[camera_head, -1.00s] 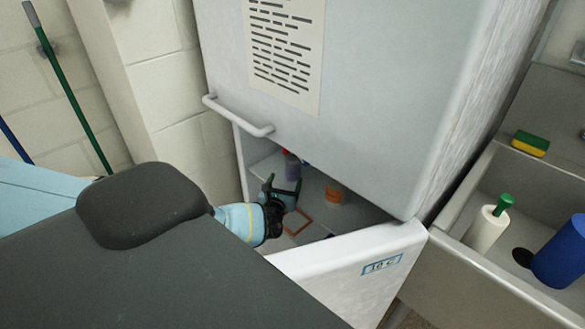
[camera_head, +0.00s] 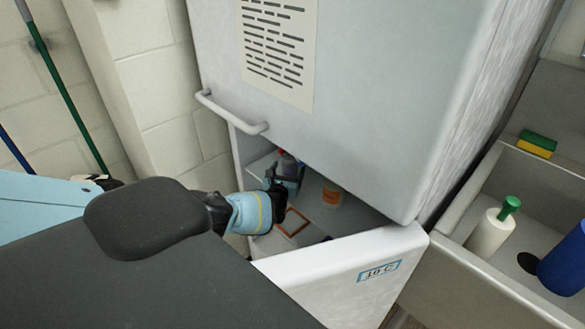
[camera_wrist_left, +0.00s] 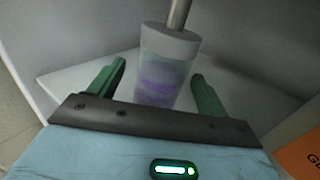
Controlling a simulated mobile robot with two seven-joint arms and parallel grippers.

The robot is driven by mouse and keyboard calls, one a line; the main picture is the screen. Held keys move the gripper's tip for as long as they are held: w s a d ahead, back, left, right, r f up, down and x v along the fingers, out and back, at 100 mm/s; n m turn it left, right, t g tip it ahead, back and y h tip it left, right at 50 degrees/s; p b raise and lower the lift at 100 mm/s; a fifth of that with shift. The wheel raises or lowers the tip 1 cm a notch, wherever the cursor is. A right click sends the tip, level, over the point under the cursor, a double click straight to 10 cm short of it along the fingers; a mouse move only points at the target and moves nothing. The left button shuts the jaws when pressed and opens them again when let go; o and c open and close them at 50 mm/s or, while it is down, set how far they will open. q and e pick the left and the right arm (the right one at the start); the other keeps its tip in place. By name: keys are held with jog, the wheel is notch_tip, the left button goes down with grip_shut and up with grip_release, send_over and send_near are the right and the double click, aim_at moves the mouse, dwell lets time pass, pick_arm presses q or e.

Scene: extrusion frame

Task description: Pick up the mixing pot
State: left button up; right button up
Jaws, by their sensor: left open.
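The mixing pot (camera_wrist_left: 165,75) appears to be the clear vessel with purple contents, a grey lid and a metal rod rising from the top. It stands upright on a pale shelf in the left wrist view. In the head view it shows small inside the cabinet (camera_head: 288,163), partly hidden by my gripper. My left gripper (camera_head: 283,178) reaches through the cabinet opening, close in front of the pot. Its green fingers (camera_wrist_left: 158,72) are open, one to each side of the pot with gaps visible. My right gripper is not in view.
An orange container (camera_head: 332,196) and an orange square frame (camera_head: 292,222) are inside, right of my gripper. A sink (camera_head: 490,262) with bottles is at right.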

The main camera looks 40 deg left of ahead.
aim_at(287, 164)
pick_arm(q)
jog(key=shift+r, duration=0.15)
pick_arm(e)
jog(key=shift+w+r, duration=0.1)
pick_arm(q)
jog(key=shift+c, duration=0.8)
jog(key=c, duration=1)
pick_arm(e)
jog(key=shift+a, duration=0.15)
pick_arm(q)
jog(key=shift+o, duration=0.2)
